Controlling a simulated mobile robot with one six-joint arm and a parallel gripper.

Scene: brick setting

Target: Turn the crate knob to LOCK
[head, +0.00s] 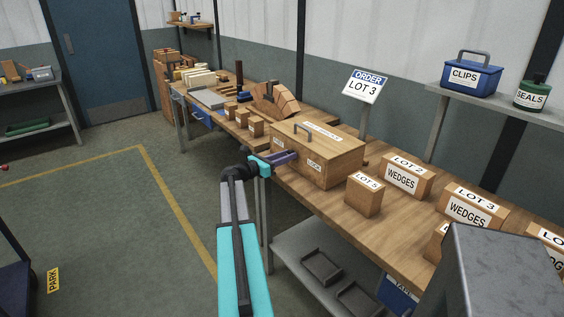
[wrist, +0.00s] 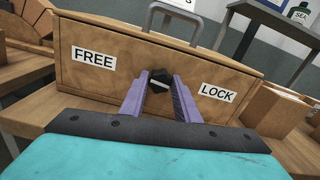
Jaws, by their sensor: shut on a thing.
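The wooden crate (head: 336,158) with a grey top handle stands on the workbench in the head view. Its front (wrist: 110,80) fills the middle of the wrist view, with a FREE label (wrist: 93,58) on the left and a LOCK label (wrist: 217,92) on the right. The dark knob (wrist: 159,77) sits between the labels and carries a pale bar. My gripper (wrist: 160,86) has its two purple fingers shut on the knob, one on each side. In the head view my gripper (head: 286,157) reaches the crate's front and hides the knob.
The workbench (head: 310,197) holds a LOT 5 box (head: 364,195) right of the crate and WEDGES boxes (head: 408,177) farther right. Small wooden blocks (head: 255,127) stand left of the crate. An ORDER LOT 3 sign (head: 365,86) rises behind. The floor (head: 110,195) at left is open.

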